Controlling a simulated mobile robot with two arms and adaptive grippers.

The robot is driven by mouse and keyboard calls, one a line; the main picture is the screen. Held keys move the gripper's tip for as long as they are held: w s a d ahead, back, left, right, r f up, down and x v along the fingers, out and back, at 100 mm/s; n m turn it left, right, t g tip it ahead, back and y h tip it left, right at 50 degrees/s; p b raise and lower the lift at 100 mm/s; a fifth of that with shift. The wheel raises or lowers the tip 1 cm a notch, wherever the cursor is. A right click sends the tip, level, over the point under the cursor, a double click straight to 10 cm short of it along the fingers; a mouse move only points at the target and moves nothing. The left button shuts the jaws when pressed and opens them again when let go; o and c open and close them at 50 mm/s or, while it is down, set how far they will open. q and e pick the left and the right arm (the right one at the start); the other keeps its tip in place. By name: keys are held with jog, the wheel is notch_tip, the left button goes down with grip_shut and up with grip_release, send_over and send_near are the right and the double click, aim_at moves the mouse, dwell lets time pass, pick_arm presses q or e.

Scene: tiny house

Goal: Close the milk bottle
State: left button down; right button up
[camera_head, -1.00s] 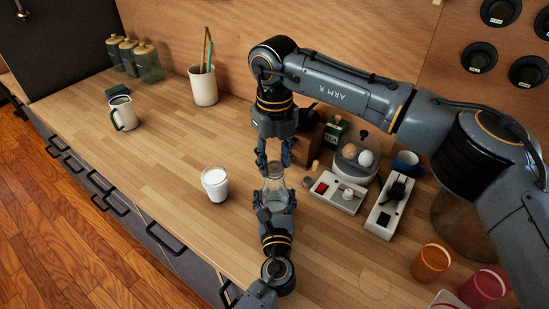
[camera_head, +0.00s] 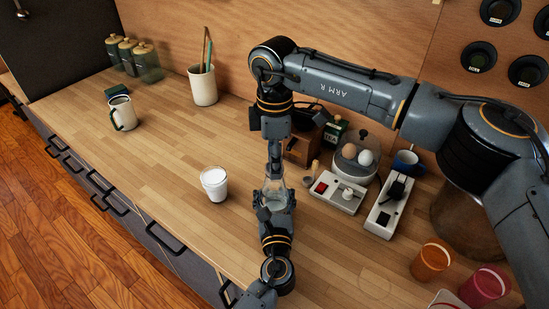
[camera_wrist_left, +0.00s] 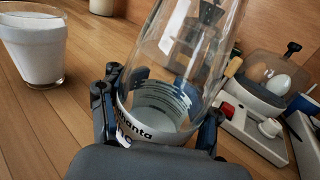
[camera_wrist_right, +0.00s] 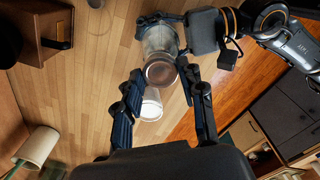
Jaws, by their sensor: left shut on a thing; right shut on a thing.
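The clear glass milk bottle (camera_head: 275,190) stands on the wooden counter; dark lettering shows on its lower part in the left wrist view (camera_wrist_left: 165,110). It looks nearly empty. My left gripper (camera_head: 274,203) is shut around the bottle's lower body, one finger on each side. My right gripper (camera_head: 274,172) points down at the bottle's top, its fingers seen edge-on. In the right wrist view, a round brownish lid (camera_wrist_right: 161,73) lies between its fingertips at the bottle's mouth. I cannot tell whether the lid is fully seated.
A glass of milk (camera_head: 214,184) stands left of the bottle. A white switch box (camera_head: 337,192), a black-and-white device (camera_head: 384,212) and an egg cooker (camera_head: 356,160) are to the right.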

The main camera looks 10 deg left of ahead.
jog(key=m, duration=0.3)
jog(key=o, duration=0.7)
jog(key=shift+r, duration=2.25)
jog(key=shift+c, duration=0.6)
